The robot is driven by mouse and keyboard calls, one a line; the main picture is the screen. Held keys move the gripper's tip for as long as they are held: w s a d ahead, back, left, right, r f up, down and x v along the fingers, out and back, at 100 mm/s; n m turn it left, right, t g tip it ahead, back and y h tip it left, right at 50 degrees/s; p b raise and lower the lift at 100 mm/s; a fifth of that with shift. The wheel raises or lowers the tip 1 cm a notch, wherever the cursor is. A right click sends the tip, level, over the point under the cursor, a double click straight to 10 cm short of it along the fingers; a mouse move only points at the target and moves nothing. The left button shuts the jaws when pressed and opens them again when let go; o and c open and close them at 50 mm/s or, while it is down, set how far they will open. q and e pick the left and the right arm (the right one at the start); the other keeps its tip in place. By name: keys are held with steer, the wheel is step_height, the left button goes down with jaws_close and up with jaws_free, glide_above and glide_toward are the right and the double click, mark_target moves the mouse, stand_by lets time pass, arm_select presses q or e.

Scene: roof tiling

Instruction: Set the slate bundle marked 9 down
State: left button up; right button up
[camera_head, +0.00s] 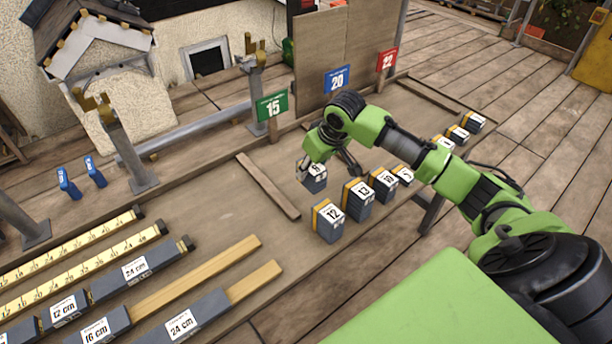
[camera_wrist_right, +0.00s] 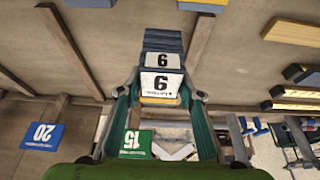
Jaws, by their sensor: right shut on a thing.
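The slate bundle marked 9 (camera_head: 315,184) is a dark grey block with a white number label. My right gripper (camera_head: 328,166) is shut on it, over the table behind the row of other bundles, in front of the green 15 sign (camera_head: 271,106). In the right wrist view the bundle (camera_wrist_right: 162,60) sits between the two fingers (camera_wrist_right: 160,92), its labels showing. I cannot tell whether its underside touches the table. My left gripper is not in view.
Bundles marked 12 (camera_head: 328,224), 13 (camera_head: 357,200) and 10 (camera_head: 383,185) stand along the front edge, with several more to the right. A wooden strip (camera_head: 268,186) lies left of the held bundle. Blue 20 (camera_head: 337,79) and red 22 (camera_head: 387,61) signs stand behind. Rulers and long bars fill the left front.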

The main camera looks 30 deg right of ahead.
steer(key=w+f, duration=0.1)
steer(key=f, duration=0.1)
steer(key=w+f, duration=0.2)
steer(key=shift+w+d+f, duration=0.2)
steer(key=shift+w, duration=0.05)
steer(key=shift+f+p, duration=0.4)
steer(key=shift+f, duration=1.2)
steer(key=o, duration=1.4)
steer(key=shift+f, duration=0.15)
steer(key=shift+o, duration=0.2)
steer(key=b+v, duration=0.1)
steer(key=v, duration=1.1)
